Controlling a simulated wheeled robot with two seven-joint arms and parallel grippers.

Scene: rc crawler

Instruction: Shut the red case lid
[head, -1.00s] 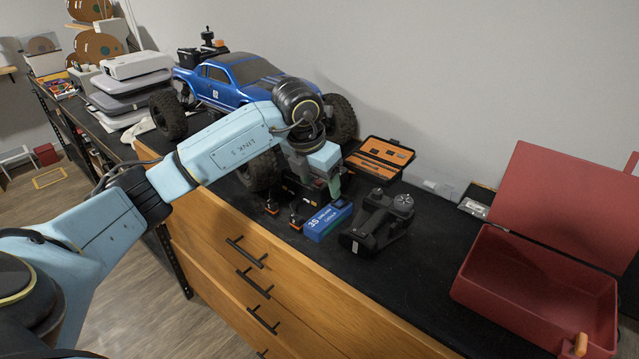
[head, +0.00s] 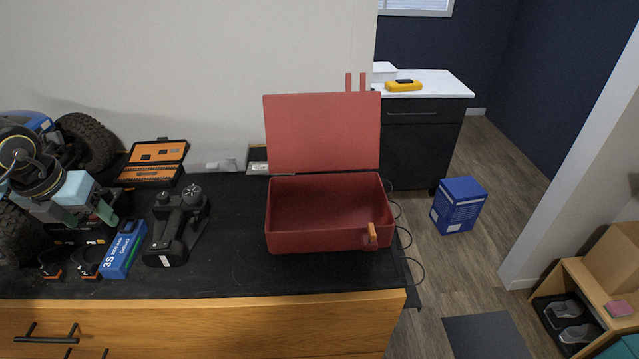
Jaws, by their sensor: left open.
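The red case (head: 318,242) stands on the black top of the wooden drawer unit, in the middle of the head view. Its lid (head: 322,133) is raised, standing up at the back edge. The inside that I can see is empty. An orange-tan latch or handle (head: 372,233) sits at the front right of the case. My left gripper (head: 86,218) is open at the far left, among the truck and battery, well away from the case. My right gripper is out of view.
Left of the case are a black controller (head: 178,228), a blue battery pack (head: 123,250), an open orange-and-black tool case (head: 155,162) and the blue truck's wheel (head: 88,143). The black top (head: 232,235) is clear between controller and case. The right edge drops to the floor.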

